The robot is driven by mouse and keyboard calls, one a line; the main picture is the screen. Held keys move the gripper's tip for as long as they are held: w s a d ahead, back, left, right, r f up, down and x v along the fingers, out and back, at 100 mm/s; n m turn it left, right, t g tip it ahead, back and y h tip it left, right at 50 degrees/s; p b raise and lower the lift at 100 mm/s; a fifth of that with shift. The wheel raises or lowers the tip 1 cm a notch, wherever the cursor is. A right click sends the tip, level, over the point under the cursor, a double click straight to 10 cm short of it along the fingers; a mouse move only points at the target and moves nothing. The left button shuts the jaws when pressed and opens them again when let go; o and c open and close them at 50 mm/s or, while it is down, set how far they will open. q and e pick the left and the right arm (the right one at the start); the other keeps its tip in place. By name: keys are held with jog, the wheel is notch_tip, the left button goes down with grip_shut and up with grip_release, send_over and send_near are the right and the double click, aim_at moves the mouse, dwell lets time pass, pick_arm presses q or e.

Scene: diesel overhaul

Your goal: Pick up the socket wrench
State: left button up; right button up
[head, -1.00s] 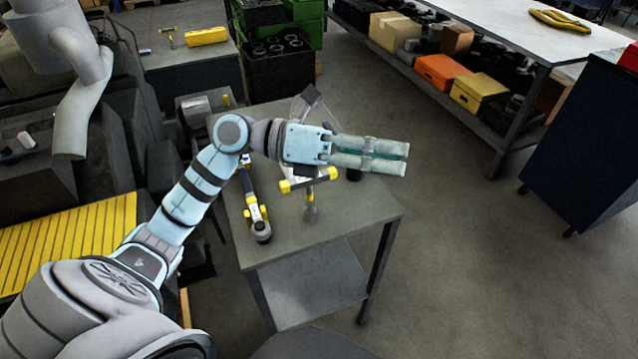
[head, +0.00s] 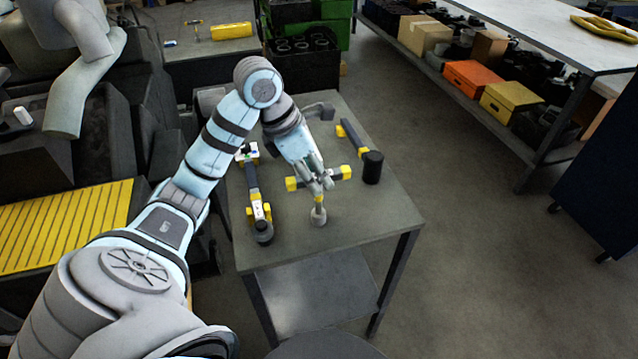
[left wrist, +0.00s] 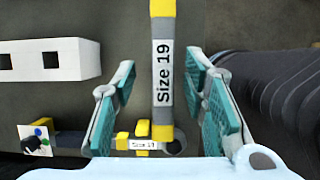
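A T-shaped wrench with a grey crossbar, yellow ends and a round socket foot (head: 318,216) stands or lies on the table (head: 345,235). My left gripper (head: 321,183) points down over the middle of its crossbar. In the left wrist view the bar, labelled "Size 19" (left wrist: 163,75), runs between the open fingers (left wrist: 163,105), with a gap on each side. A second tool with yellow bands (head: 255,195) lies left of it; its "Size 19" label also shows in the left wrist view (left wrist: 143,145). My right gripper is not in view.
A hammer-like tool with a black cylinder head (head: 372,167) lies right of the wrench. A white block with square holes (left wrist: 50,60) shows in the left wrist view. The table's front right is clear. A shelf bench (head: 540,50) stands at the right.

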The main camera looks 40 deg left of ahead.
pick_arm(q)
jog(key=shift+x, duration=0.9)
jog(key=shift+d+r, duration=0.1)
grip_shut()
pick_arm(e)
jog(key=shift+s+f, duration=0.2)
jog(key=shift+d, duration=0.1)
pick_arm(q)
jog(key=shift+r, duration=0.1)
